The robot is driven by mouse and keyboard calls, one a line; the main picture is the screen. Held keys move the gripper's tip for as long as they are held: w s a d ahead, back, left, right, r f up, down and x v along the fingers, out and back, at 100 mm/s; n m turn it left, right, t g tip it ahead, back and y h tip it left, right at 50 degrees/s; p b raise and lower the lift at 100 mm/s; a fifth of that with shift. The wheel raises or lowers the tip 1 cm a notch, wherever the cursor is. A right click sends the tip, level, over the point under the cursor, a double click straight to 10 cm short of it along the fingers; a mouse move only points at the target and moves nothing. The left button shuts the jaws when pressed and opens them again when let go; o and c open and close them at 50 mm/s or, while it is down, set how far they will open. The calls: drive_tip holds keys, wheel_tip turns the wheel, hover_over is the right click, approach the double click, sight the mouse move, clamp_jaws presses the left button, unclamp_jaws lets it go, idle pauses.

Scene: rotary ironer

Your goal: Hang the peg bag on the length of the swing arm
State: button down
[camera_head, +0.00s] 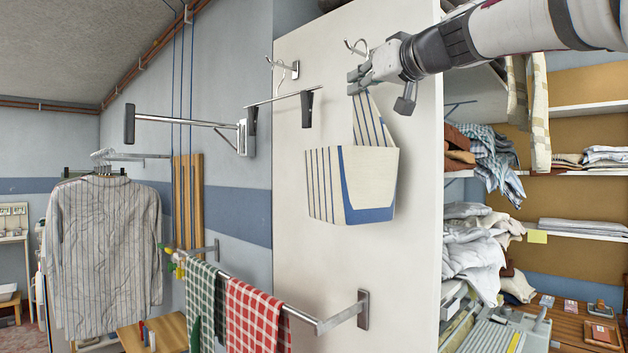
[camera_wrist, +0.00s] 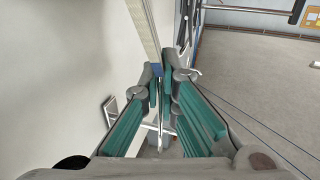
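The peg bag (camera_head: 322,183), cream with blue stripes and a blue-edged front, hangs by its narrow strap below my gripper (camera_head: 358,82), in front of the white panel. My gripper is shut on the strap. In the wrist view, the teal-padded fingers (camera_wrist: 164,82) nearly meet, with a pale strip (camera_wrist: 142,28) of the bag at their tips. The swing arm (camera_head: 182,121) is a chrome bar standing out leftward from a wall bracket, with a dark upright end piece. It is left of the bag and apart from it.
A clip hanger (camera_head: 282,97) hangs from a hook on the white panel (camera_head: 417,250), between the bag and the swing arm. Another hook (camera_head: 356,47) is beside my gripper. A chrome rail (camera_head: 335,320) below carries checked cloths (camera_head: 255,315). A striped shirt (camera_head: 102,250) hangs at left.

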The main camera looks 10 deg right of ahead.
drive_tip(key=shift+s+d+r, duration=0.15)
drive_tip(key=shift+s+r, duration=0.1)
drive_tip(key=shift+r, duration=0.3)
drive_tip(key=shift+s+d+r, duration=0.15)
drive_tip(key=shift+s+r, duration=0.3)
drive_tip(key=shift+s, duration=0.1)
drive_tip(key=shift+s, duration=0.15)
drive_tip(key=b+v, duration=0.2)
drive_tip(key=v, duration=0.4)
drive_tip(key=shift+s, duration=0.3)
idle(0.9)
drive_tip(key=shift+d, duration=0.1)
